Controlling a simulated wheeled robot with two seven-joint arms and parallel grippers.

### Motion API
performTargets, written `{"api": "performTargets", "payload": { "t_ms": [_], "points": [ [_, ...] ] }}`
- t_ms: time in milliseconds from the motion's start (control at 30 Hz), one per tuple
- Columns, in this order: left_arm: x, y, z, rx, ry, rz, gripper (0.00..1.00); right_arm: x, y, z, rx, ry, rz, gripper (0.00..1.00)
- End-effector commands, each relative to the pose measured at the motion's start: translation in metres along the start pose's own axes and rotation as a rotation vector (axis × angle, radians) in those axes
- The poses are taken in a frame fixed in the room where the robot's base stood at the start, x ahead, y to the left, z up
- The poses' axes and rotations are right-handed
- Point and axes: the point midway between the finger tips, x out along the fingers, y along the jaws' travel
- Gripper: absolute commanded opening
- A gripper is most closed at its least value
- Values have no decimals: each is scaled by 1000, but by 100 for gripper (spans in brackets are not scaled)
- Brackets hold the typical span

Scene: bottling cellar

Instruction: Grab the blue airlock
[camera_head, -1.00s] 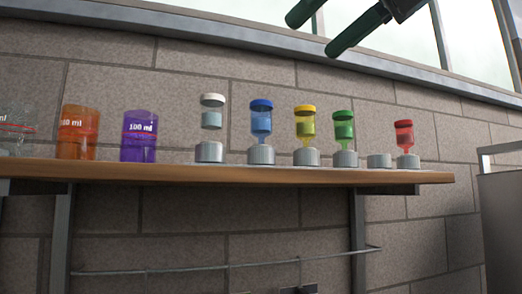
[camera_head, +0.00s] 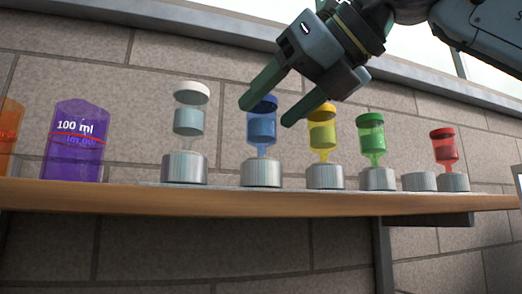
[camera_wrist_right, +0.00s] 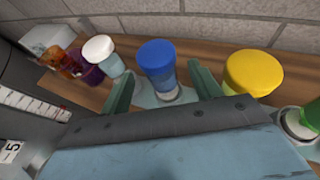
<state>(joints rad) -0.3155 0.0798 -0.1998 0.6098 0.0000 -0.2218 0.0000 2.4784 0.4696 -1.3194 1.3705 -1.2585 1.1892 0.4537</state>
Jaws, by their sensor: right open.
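The blue airlock (camera_head: 262,125) stands upright in a grey ribbed holder (camera_head: 261,173) on the wooden shelf, between the white-capped and yellow airlocks. My right gripper (camera_head: 264,114) is open, with its green fingers reaching down from the upper right at the level of the blue cap. In the right wrist view the blue airlock (camera_wrist_right: 157,64) stands ahead of and between the two spread fingers (camera_wrist_right: 160,82), with no clear contact. My left gripper is not in view.
The white-capped airlock (camera_head: 190,110) and yellow airlock (camera_head: 322,128) flank it closely. Green (camera_head: 371,135) and red (camera_head: 443,146) airlocks stand farther right, with an empty holder (camera_head: 419,181) between them. A purple beaker (camera_head: 76,143) stands at left; a brick wall is behind.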

Motion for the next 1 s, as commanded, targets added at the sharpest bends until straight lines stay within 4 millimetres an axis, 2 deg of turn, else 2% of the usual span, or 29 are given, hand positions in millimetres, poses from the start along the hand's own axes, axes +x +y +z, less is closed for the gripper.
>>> {"api": "performTargets", "payload": {
  "t_ms": [100, 233, 433, 700, 1000],
  "points": [
    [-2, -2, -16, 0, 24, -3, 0, 8, 0, 0, -1, 2, 0, 63],
    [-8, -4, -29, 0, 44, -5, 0, 27, 0, 2, -1, 4, 0, 63],
    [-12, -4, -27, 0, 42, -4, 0, 51, 0, 2, 1, 1, 1, 63],
    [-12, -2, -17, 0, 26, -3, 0, 54, -1, 1, 1, 0, 0, 63],
    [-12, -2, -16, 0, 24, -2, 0, 54, 0, 1, 1, 0, 0, 24]
  ]
}}
